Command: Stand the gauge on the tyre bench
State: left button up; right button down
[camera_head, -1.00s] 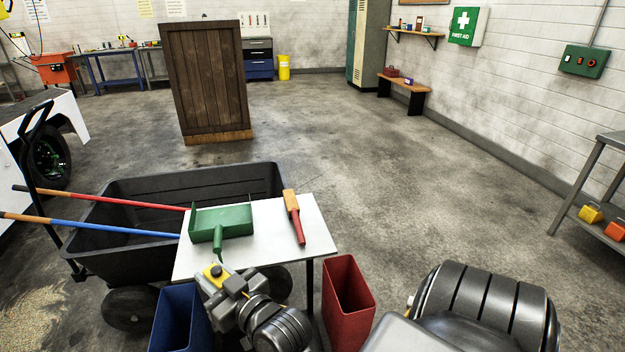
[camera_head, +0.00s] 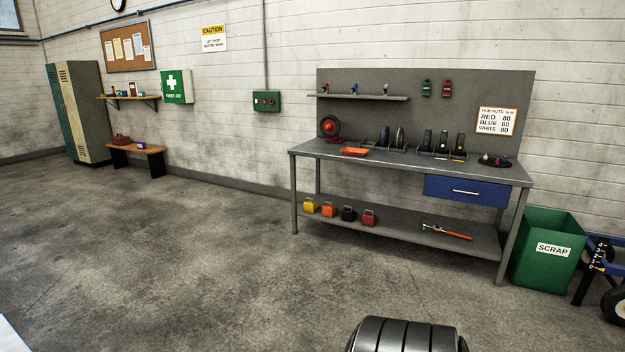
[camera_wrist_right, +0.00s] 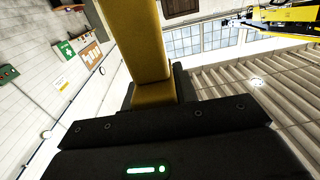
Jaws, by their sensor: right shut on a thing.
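In the right wrist view a long yellow block-like thing (camera_wrist_right: 138,40), which I take to be the gauge, rises out of my right gripper (camera_wrist_right: 154,90). The dark jaws are shut on it; its far end is cut off by the picture edge. No dial or face shows. In the head view a grey metal workbench (camera_head: 330,153) with a back panel and a wheel-nut sign (camera_head: 497,121) stands against the wall, and fits the tyre bench. The gripper and gauge are far from it and out of the head view. My left gripper is in neither view.
The bench top holds an orange tray (camera_head: 355,152), a red round lamp-like thing (camera_head: 329,127), dark upright items in racks and a dark dish (camera_head: 495,161). Its front left stretch is fairly bare. A green scrap bin (camera_head: 545,255) stands at its right. The floor before it is clear.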

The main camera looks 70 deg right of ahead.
aim_at(409, 160)
jog(key=z, duration=0.4)
jog(key=i, duration=0.7)
jog(key=z, duration=1.6)
jog(key=i, duration=1.2)
jog(key=z, duration=0.85)
jog(key=i, duration=3.85)
jog(key=u, duration=0.4)
